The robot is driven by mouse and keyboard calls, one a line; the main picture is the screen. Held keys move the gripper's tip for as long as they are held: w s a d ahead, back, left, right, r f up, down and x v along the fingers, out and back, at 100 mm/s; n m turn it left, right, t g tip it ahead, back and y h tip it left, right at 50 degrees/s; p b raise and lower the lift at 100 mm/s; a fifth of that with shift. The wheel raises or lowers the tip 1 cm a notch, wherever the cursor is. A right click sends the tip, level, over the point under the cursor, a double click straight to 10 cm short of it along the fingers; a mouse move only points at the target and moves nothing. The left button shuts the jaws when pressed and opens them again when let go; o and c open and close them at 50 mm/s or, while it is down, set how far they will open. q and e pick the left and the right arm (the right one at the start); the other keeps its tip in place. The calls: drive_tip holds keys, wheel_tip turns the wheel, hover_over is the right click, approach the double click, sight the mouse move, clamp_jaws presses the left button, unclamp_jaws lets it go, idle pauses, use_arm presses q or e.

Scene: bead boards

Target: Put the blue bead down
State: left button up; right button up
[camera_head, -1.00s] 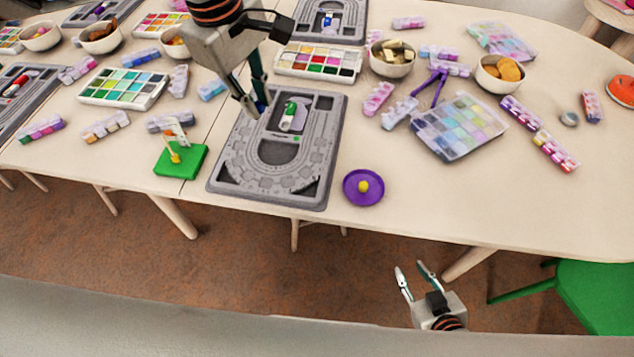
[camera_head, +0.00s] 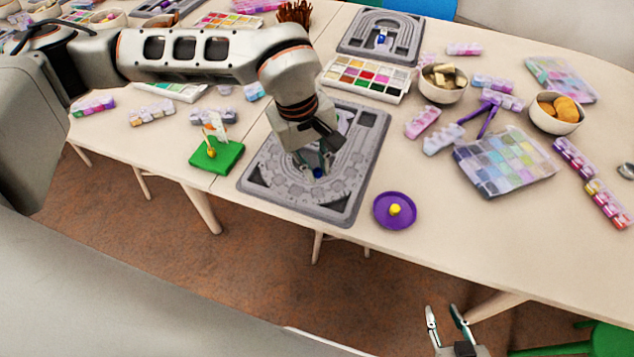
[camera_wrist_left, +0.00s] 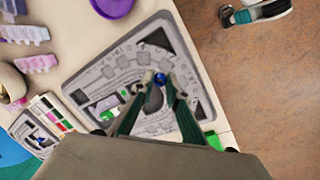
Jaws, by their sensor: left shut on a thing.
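The blue bead (camera_wrist_left: 158,80) is small and round, and sits between the tips of my left gripper (camera_wrist_left: 150,88) in the left wrist view. In the head view, the left gripper (camera_head: 318,170) is over the front half of the grey bead board (camera_head: 376,130), with the blue bead (camera_head: 318,173) at its tips. I cannot tell whether the bead touches the board. The board has curved grooves and recessed compartments; my left arm hides part of it. My right gripper (camera_head: 448,318) is open and empty, in front of the table at the bottom of the head view.
A purple dish (camera_head: 380,222) with a yellow bead stands right of the board. A green block (camera_head: 228,156) with a small stand is to its left. A paint-like tray (camera_head: 405,97), bowls and bead boxes lie behind and right. The front right tabletop is clear.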

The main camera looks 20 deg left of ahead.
sight(319, 193)
use_arm(q)
wheel_tip(319, 193, down, 2)
drive_tip(key=shift+f, duration=0.1)
wheel_tip(319, 193, down, 3)
drive_tip(key=shift+f+b, duration=0.15)
drive_tip(key=shift+b, duration=0.15)
drive_tip(key=shift+f, duration=0.25)
drive_tip(key=shift+f, duration=0.1)
